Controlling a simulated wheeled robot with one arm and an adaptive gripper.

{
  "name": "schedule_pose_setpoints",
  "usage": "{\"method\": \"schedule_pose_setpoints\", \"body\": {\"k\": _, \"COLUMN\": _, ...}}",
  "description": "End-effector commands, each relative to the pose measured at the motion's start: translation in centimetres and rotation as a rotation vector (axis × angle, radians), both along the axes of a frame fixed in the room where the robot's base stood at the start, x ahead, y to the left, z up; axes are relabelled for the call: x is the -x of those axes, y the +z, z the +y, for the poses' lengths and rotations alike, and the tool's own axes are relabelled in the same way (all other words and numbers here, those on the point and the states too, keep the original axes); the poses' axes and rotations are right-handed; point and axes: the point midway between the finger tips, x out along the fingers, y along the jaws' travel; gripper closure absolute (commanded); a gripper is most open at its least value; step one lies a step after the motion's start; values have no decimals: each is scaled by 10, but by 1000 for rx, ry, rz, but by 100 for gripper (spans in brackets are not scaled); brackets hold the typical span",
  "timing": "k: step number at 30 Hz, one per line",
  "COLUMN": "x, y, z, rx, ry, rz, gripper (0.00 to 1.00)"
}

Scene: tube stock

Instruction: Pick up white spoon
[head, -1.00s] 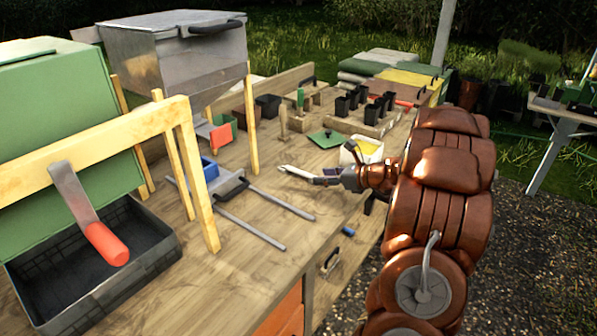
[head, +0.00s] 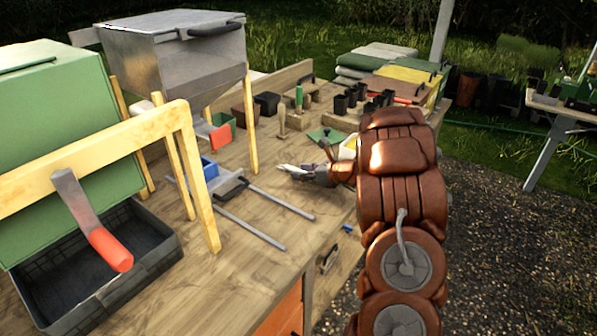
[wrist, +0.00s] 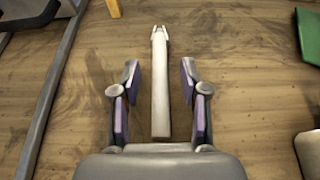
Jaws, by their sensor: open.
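The white spoon (wrist: 160,95) lies on the wooden bench, lengthwise between the fingers of my gripper (wrist: 160,70) in the wrist view. Its far end has a small notched tip and reaches past the fingertips. Both fingers are spread, with a gap on each side of the spoon, and neither appears to touch it. In the head view, my gripper (head: 309,173) is low over the bench and covers most of the spoon, with only a pale end (head: 286,168) showing. How high the fingers are above the wood is hard to tell.
Two grey rails with a dark-handled piece (head: 232,187) lie left of my gripper. A green plate (head: 327,136) and a pale pot with yellow contents (head: 349,148) stand behind it. A wooden frame post (head: 251,125) rises further left. Bare wood surrounds the spoon.

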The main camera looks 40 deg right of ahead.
Motion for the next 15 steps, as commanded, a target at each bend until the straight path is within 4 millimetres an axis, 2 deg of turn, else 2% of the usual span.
{"method": "schedule_pose_setpoints", "body": {"k": 7, "x": -1, "y": -1, "z": 1, "rx": 0, "ry": 1, "rz": 0, "gripper": 55}}
{"method": "schedule_pose_setpoints", "body": {"k": 15, "x": -1, "y": -1, "z": 1, "rx": 0, "ry": 1, "rz": 0, "gripper": 84}}
